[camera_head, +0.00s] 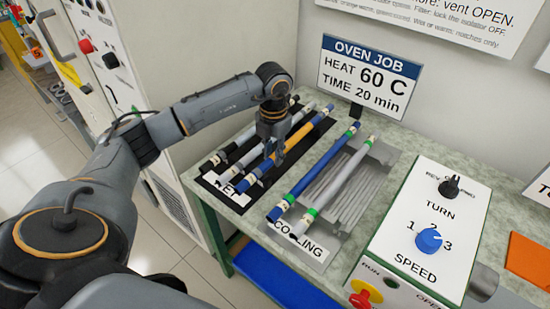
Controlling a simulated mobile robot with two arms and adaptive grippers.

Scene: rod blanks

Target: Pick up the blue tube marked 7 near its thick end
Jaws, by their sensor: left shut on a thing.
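My left gripper (270,152) reaches down over the tray marked WET (231,190) and is shut on a blue tube with an orange middle stretch (298,139). The grip is on the tube's lower blue part, towards the front end. The tube lies slanted along the tray; I cannot tell whether it is lifted. Another blue tube (318,172), with a green band near its front end, lies on the tray marked COOLING (316,247). The marks on the tubes are too small to read. My right gripper is not in view.
Grey tubes lie beside the held one, and a pale tube (345,180) lies on the cooling tray. A control box (424,225) with a blue knob stands at the right. An oven job sign (368,78) stands behind. A white cabinet (200,50) borders the bench at left.

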